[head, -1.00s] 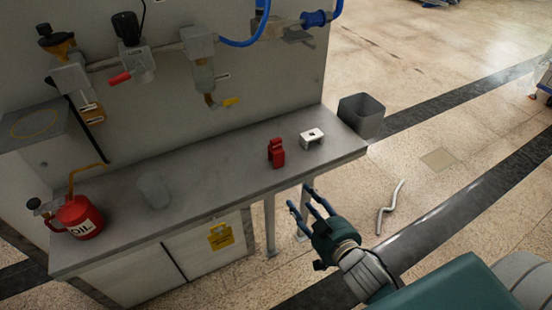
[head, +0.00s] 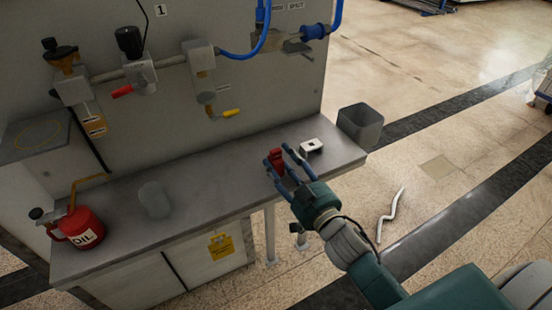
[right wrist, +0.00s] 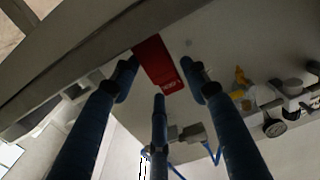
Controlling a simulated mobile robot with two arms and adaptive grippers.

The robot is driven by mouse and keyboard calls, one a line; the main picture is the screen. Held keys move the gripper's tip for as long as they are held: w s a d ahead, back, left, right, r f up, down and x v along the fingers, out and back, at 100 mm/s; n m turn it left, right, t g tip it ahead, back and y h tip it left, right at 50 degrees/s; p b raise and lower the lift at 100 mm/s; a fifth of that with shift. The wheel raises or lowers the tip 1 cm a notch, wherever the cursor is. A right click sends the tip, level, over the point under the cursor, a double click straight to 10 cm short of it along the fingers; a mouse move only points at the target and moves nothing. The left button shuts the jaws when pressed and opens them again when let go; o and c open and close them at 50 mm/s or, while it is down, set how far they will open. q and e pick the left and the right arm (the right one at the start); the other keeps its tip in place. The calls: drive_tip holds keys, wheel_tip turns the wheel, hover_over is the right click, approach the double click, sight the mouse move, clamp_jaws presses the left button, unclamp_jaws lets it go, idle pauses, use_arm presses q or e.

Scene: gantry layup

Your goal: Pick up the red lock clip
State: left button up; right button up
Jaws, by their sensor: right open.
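The red lock clip (head: 277,159) stands on the grey bench top, toward its right end. My right gripper (head: 281,166) is open, with its blue fingers reaching over the bench around the clip in the head view. In the right wrist view the red clip (right wrist: 158,66) shows ahead, between the spread fingertips of the right gripper (right wrist: 160,82). I cannot tell whether any finger touches it. The fingers partly hide the clip in the head view. My left gripper is not in view.
A white bracket (head: 312,147) lies just right of the clip. A red oil can (head: 80,228) and a translucent cup (head: 154,199) stand on the left of the bench (head: 215,184). A grey bin (head: 360,124) is beyond the right end. Valves and blue hoses hang on the panel (head: 270,95).

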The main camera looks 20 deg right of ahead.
drive_tip(key=shift+w+a+f, duration=0.1)
drive_tip(key=shift+w+a, duration=0.05)
drive_tip(key=shift+w, duration=1.1)
drive_tip(key=shift+s, duration=0.1)
drive_tip(key=c, duration=1)
drive_tip(key=shift+o, duration=0.2)
